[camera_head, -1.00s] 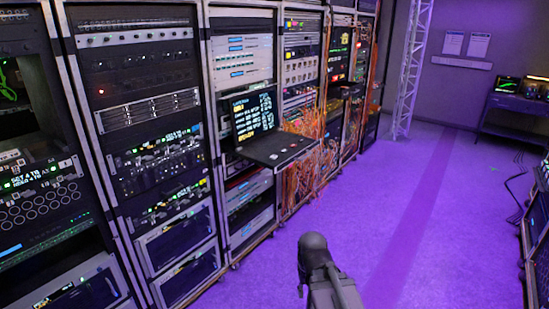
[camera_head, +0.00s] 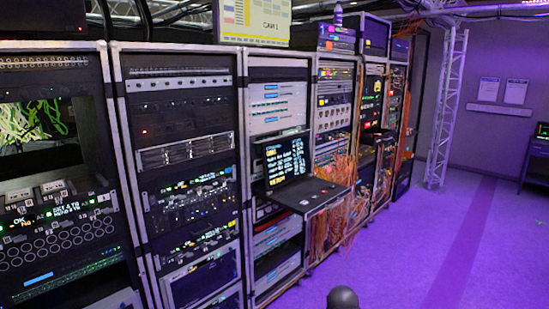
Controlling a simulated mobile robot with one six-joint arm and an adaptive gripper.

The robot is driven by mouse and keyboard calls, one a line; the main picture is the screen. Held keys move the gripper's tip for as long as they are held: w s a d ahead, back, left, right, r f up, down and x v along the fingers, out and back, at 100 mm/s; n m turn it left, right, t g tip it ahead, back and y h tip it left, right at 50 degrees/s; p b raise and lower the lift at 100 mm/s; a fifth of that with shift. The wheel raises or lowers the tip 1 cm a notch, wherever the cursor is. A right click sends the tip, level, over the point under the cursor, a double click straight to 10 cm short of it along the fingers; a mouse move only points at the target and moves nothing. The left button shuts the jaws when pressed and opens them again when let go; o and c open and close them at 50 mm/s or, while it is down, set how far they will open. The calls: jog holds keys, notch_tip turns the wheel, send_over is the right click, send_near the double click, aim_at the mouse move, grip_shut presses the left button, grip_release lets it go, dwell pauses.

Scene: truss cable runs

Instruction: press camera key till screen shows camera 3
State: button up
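A screen (camera_head: 250,22) stands on top of the racks at the upper middle, cut by the top edge. It is pale yellow with a grid and small text that seems to read "CAM 1". A pull-out console in the middle rack has a lit text screen (camera_head: 284,160) and a dark shelf (camera_head: 308,194) with small keys. I cannot tell which key is the camera key. A dark rounded part of my arm shows at the bottom edge. My gripper is not in view.
Tall equipment racks (camera_head: 183,150) line the left and middle. Orange cables (camera_head: 347,205) hang right of the console, whose shelf juts into the aisle. The purple floor (camera_head: 420,255) is open at right. A truss post (camera_head: 447,110) and a desk stand at the back right.

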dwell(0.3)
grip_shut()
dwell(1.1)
